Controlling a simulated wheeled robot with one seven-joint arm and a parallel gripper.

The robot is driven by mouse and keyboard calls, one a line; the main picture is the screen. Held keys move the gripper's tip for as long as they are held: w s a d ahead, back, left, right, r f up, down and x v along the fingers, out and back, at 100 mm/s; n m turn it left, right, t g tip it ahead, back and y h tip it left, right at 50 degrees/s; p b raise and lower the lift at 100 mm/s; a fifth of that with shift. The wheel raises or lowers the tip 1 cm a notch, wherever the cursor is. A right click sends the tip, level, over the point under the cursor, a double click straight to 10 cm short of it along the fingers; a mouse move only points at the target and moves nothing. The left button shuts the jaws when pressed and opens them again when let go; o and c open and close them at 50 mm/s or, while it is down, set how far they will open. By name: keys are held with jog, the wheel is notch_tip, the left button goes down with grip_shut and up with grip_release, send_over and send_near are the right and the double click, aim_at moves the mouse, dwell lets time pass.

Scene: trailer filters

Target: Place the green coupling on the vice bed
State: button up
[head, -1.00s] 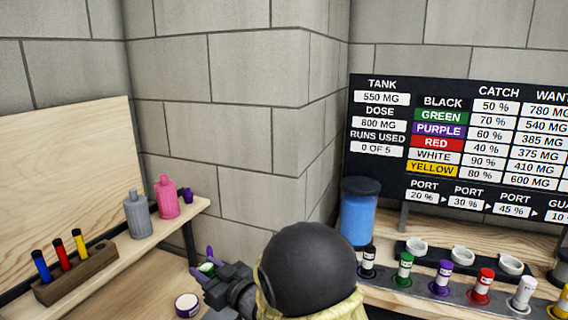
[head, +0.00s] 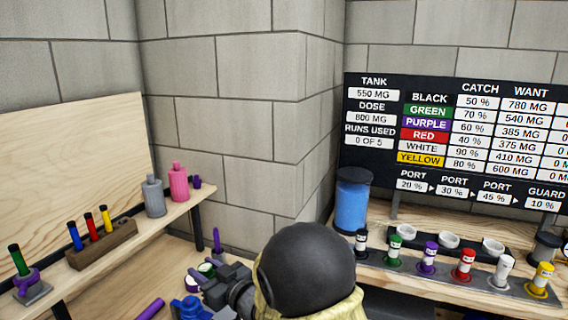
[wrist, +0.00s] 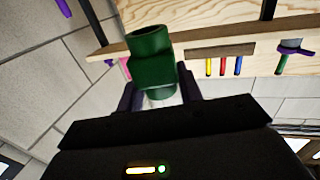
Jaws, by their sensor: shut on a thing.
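The green coupling (wrist: 150,62) is a thick dark-green tube with a squarer middle. In the wrist view it sits between the two purple fingers of my gripper (wrist: 160,92), which is shut on it. In the head view my gripper (head: 208,280) is low in the middle, partly behind a dark dome, and little of the coupling can be made out. A purple clamp-like piece (head: 27,282) on a grey block (head: 37,294) holds an upright green-and-black cylinder on the left shelf. A blue object (head: 188,308) shows at the bottom edge. I cannot tell which is the vice bed.
The left shelf (head: 125,238) carries a brown rack (head: 103,247) of coloured cylinders, a grey bottle (head: 153,197) and a pink bottle (head: 178,184). A purple rod (head: 150,309) lies below. At right, a bench holds a blue tank (head: 353,207) and several colour-capped bottles.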

jog(key=shift+s, duration=0.2)
jog(key=w+d+f+m+t+h+b, duration=0.3)
jog(key=d+f+m+h, duration=0.15)
jog(key=d+f, duration=0.45)
jog(key=w+d+f+m+t+h+b, duration=0.4)
jog(key=d+f, duration=0.3)
jog(key=f, duration=0.4)
jog(key=s+d+f+m+h+b, duration=0.1)
jog(key=s+d+f+m+h, duration=0.2)
jog(key=d+f+h, duration=0.45)
jog(key=s+d+f+m+h+b, duration=0.2)
jog(key=s+d+f+m+h, duration=0.15)
jog(key=d, duration=0.75)
notch_tip(320, 180, up, 9)
jog(key=w+n+y+p, duration=0.2)
jog(key=n+y+p, duration=0.2)
jog(key=p, duration=1.6)
jog(key=shift+w+a+f+y, duration=0.2)
jog(key=shift+a+y, duration=0.15)
jog(key=shift+y, duration=0.2)
jog(key=shift+s+f, duration=0.1)
jog(key=shift+s, duration=0.05)
